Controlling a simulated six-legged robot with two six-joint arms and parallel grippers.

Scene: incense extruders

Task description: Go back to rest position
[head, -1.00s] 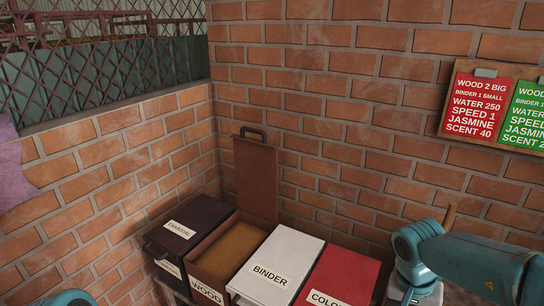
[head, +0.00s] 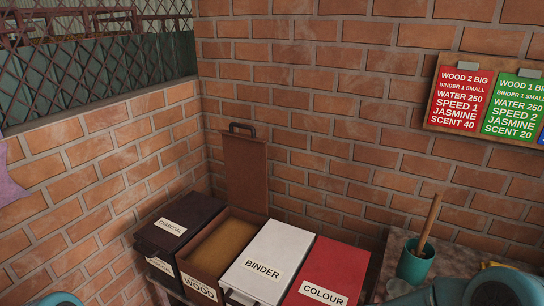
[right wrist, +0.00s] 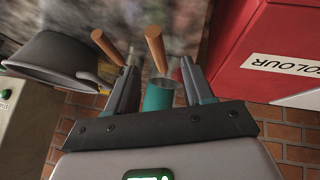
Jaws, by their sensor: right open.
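My right gripper (right wrist: 160,85) is open in the right wrist view, with its two grey fingers apart. A teal cup (right wrist: 158,97) with a wooden-handled tool (right wrist: 156,50) shows in the gap between the fingers; nothing is visibly gripped. In the head view, the same cup (head: 415,264) stands on the surface at the right with the handle (head: 428,222) leaning up. My right arm shows only in part at the bottom right, and its gripper is out of that view. Only a small piece of my left arm shows at the bottom left; its gripper is not seen.
The charcoal box (head: 196,215), open wood box (head: 262,207) with raised lid (head: 244,170), white binder box (head: 290,241) and red colour box (head: 340,262) stand along the brick wall. A recipe board (head: 432,105) hangs at right. A grey pot (right wrist: 50,55) is left in the wrist view.

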